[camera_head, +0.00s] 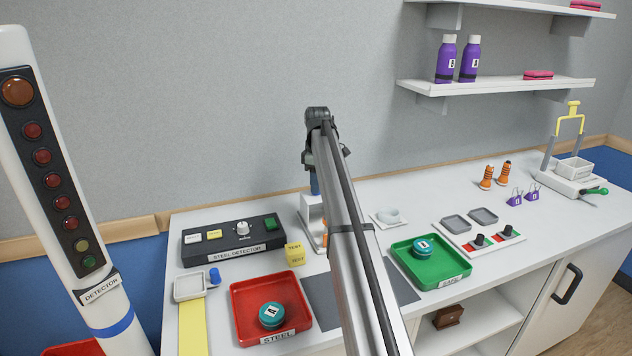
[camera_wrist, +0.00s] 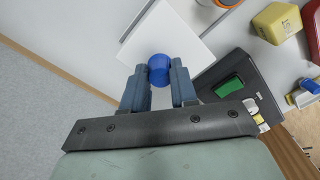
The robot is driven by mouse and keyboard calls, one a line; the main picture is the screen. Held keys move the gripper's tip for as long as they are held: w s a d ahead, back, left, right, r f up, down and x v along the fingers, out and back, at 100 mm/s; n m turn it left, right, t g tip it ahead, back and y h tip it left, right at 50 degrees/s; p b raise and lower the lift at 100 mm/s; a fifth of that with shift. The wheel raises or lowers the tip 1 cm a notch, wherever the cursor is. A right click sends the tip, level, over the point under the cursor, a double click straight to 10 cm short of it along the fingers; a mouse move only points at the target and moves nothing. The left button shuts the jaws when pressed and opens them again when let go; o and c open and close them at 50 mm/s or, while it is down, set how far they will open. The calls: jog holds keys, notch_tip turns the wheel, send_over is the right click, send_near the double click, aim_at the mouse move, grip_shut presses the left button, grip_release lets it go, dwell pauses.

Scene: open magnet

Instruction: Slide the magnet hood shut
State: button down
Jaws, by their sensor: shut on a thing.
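The magnet hood (camera_wrist: 195,48) is a flat white panel with a round blue knob (camera_wrist: 159,66), seen in the wrist view. My gripper (camera_wrist: 159,76) is shut on the blue knob, with one blue-grey finger on each side of it. In the head view a white part of the magnet unit (camera_head: 308,216) shows just left of my arm, with a bit of orange low beside it. My gripper (camera_head: 315,186) is above it there, mostly hidden by my arm. How far the hood is open cannot be told.
Left of the unit are the steel detector box (camera_head: 233,240) and a yellow block (camera_head: 294,256). A red tray (camera_head: 300,323) and a green tray (camera_head: 455,275) each hold a teal round container. A small white dish (camera_head: 388,217) is close on the right.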

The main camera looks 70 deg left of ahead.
jog(key=d, duration=1)
jog(key=shift+d, duration=0.25)
jog(key=c, duration=0.9)
grip_release()
jog(key=shift+a+r, duration=0.1)
jog(key=shift+r, duration=0.4)
notch_tip(320, 180, up, 13)
jog(key=shift+w+f, duration=0.1)
